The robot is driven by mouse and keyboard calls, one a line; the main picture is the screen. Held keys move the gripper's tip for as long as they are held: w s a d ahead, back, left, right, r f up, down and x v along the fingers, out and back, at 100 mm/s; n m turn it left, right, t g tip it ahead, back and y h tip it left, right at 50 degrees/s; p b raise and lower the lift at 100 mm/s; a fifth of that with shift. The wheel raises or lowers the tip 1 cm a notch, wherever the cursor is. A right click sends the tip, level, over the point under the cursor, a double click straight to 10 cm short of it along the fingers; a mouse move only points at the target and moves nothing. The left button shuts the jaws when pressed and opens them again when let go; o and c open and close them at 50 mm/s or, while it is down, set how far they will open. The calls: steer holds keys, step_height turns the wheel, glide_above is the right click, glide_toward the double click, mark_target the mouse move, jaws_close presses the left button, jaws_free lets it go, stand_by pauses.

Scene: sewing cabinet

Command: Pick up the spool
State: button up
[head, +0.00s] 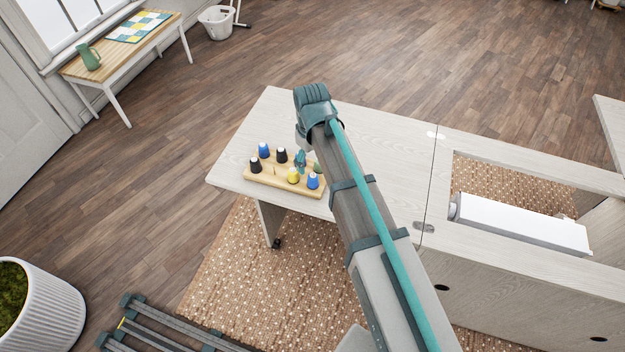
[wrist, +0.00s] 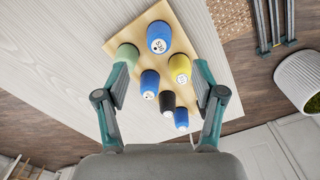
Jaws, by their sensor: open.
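Several thread spools stand upright on a light wooden rack (head: 258,182) on the cabinet top. In the head view, a yellow spool (head: 293,176), a blue spool (head: 313,181) and a black spool (head: 255,165) show; my arm partly hides the right end. My gripper (head: 301,160) is above the rack. In the wrist view, my gripper (wrist: 161,84) is open, with its fingers apart on either side of the rack. A blue spool (wrist: 150,84) shows between them, with a black spool (wrist: 167,101) just below it. A green spool (wrist: 127,54) is by the left finger. No contact is visible.
The pale cabinet top (head: 380,130) is clear behind and right of the rack. A white sewing machine (head: 525,222) lies in the opening at right. A planter (head: 40,312) stands on the floor at lower left. A bench (head: 125,62) is far off.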

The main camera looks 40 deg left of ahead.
mark_target(313, 176)
steer(key=shift+d+f+p, duration=0.2)
steer(key=shift+f+p, duration=1.2)
steer(key=shift+f, duration=2.85)
steer(key=c, duration=1)
